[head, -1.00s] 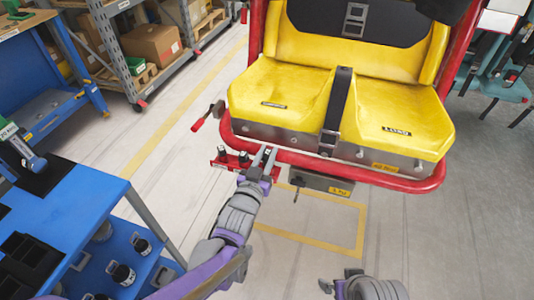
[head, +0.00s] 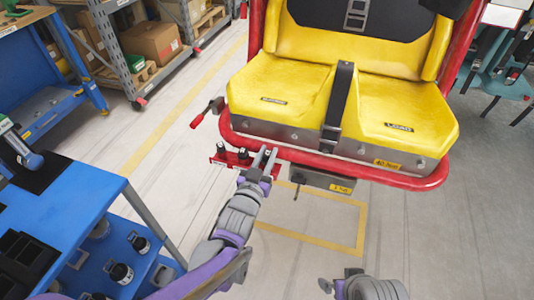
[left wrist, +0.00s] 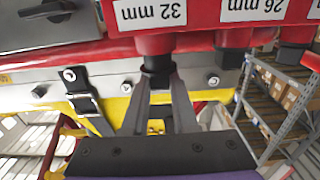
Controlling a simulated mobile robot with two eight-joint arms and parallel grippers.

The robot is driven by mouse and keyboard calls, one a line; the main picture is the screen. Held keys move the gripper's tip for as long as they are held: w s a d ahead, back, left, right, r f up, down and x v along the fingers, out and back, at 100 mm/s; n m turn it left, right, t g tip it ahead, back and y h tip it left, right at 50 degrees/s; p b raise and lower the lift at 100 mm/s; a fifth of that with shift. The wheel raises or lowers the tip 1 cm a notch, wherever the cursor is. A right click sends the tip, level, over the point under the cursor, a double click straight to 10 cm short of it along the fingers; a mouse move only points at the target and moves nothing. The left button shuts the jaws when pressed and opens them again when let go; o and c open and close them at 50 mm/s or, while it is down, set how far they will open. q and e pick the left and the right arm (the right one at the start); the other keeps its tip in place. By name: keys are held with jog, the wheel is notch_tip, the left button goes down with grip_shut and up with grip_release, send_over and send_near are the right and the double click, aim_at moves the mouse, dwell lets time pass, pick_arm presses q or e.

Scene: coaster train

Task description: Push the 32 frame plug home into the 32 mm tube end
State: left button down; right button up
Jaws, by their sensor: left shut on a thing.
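My left gripper (left wrist: 158,82) is shut on the black 32 frame plug (left wrist: 157,64), directly at the red tube end (left wrist: 154,44) under the "32 mm" label. The plug's upper part is at or inside the tube mouth; how deep it sits I cannot tell. In the head view my left gripper (head: 265,156) reaches the red tube bracket (head: 222,158) below the yellow seat, and its fingers hide the plug. Part of my right arm (head: 368,288) shows at the bottom edge; its jaw state is unclear.
A "26 mm" tube end (left wrist: 236,38) with a black plug (left wrist: 230,58) is beside the 32 mm one. The yellow seat (head: 290,95) with its red frame rail (head: 400,183) stands above. A blue bench (head: 85,195) is at left. The floor between is clear.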

pick_arm(q)
jog(key=shift+f+b, duration=0.5)
jog(key=shift+f, duration=0.35)
grip_release()
dwell(0.3)
jog(key=v, duration=0.7)
dwell(0.6)
jog(key=shift+r, duration=0.1)
dwell(0.6)
